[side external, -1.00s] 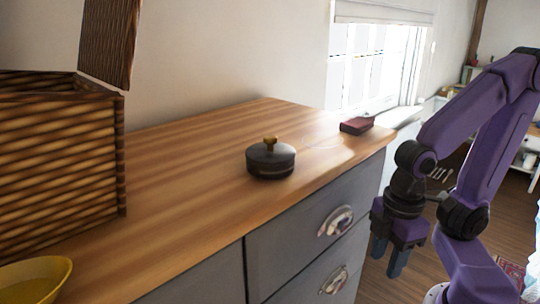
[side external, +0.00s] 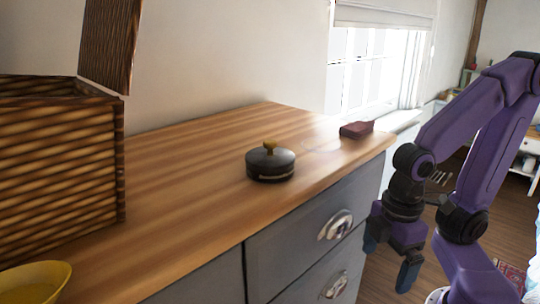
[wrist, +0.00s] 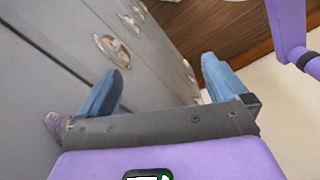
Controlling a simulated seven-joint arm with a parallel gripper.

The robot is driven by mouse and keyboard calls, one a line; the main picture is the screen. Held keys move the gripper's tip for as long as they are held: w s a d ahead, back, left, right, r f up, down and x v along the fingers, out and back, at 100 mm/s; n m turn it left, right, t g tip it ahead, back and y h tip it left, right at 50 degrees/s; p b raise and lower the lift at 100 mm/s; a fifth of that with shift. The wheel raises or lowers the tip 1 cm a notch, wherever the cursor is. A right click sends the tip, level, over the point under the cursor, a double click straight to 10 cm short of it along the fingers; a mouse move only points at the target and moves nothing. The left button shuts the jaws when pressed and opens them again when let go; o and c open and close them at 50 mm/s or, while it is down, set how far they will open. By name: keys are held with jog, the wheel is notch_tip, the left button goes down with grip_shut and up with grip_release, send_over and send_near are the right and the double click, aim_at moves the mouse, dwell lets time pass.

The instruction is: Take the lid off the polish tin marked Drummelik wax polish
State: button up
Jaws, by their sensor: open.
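The polish tin (side external: 271,173) is a round, dark tin standing upright on the wooden dresser top. Its dark lid (side external: 262,157) is on it, with a small brass-coloured knob on top. Any marking is too small to read. My gripper (side external: 388,262) is open and empty, off the dresser's front edge, to the right of the tin and lower than the top. In the wrist view my gripper (wrist: 160,85) shows its two blue fingers spread apart, with drawer fronts and floor beyond them. The tin is not in the wrist view.
A woven basket (side external: 60,165) with a raised lid stands at the left. A yellow bowl (side external: 36,282) is at the near left. A dark red object (side external: 356,130) lies at the far right. The dresser top (side external: 190,190) around the tin is clear. Metal drawer handles (side external: 336,226) stick out in front.

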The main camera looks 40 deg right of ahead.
aim_at(270, 143)
jog(key=w+a+r+m, duration=0.4)
jog(key=a+r+m, duration=0.1)
jog(key=r, duration=0.2)
jog(key=w+a+r+m+h, duration=0.1)
jog(key=w+a+r+m, duration=0.4)
jog(key=r, duration=0.2)
jog(key=w+a+r+m+t+h, duration=0.1)
jog(key=w+a+r+m, duration=0.3)
jog(key=r, duration=0.4)
jog(key=shift+w+a+r+m, duration=0.1)
jog(key=shift+w+a+m, duration=0.25)
jog(key=shift+a+m, duration=0.25)
jog(key=w+r+m, duration=0.1)
jog(key=m, duration=0.1)
jog(key=w+d+r+m+t, duration=0.1)
jog(key=r+m, duration=0.1)
jog(key=w+r+m+t+h, duration=0.1)
jog(key=r+m, duration=0.1)
jog(key=shift+w+d+r, duration=0.15)
jog(key=shift+d, duration=0.2)
jog(key=shift+w+d, duration=0.1)
jog(key=shift+d, duration=0.1)
jog(key=shift+x, duration=3.65)
jog(key=c, duration=0.8)
